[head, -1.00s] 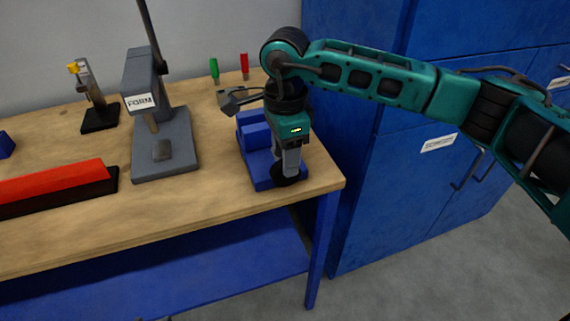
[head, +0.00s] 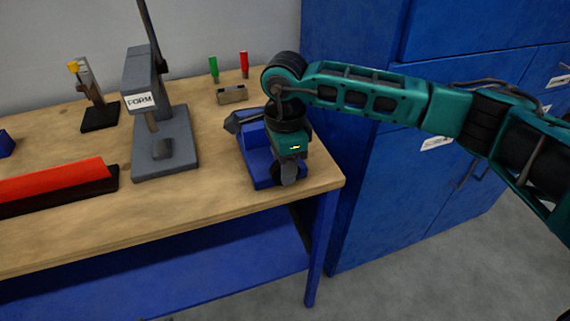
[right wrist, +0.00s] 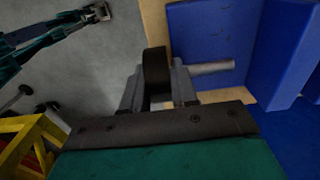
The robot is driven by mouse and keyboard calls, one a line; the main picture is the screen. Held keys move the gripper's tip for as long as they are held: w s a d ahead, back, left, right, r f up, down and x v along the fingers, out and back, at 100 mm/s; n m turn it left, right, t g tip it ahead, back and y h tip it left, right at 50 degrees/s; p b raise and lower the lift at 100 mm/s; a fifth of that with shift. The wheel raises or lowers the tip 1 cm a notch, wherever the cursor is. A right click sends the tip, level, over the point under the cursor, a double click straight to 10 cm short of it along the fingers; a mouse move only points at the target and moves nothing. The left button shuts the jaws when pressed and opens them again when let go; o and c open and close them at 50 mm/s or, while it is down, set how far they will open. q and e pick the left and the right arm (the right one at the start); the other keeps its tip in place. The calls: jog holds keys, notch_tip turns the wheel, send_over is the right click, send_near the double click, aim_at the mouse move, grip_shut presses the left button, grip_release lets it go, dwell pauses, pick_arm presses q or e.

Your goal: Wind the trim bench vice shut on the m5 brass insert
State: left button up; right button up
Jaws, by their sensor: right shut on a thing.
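The blue bench vice (head: 257,152) sits at the right end of the wooden bench. My right gripper (head: 287,177) is at the vice's front end. In the right wrist view, the vice's black round knob (right wrist: 156,68) is between the two grey fingers of my right gripper (right wrist: 157,88), which is shut on it. A grey screw rod (right wrist: 210,67) runs from beside the knob towards the blue vice body (right wrist: 284,55). My arm covers part of the vice in the head view. I cannot see the brass insert. My left gripper (right wrist: 98,12) shows small in the right wrist view; its jaw state is unclear.
A grey press marked FORM (head: 165,135) stands left of the vice, with clear bench between them. A red bar lies in a black tray (head: 90,189). A tool rack (head: 232,94) is behind the vice. Blue cabinets (head: 370,190) stand right of the bench.

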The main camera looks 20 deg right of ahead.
grip_shut()
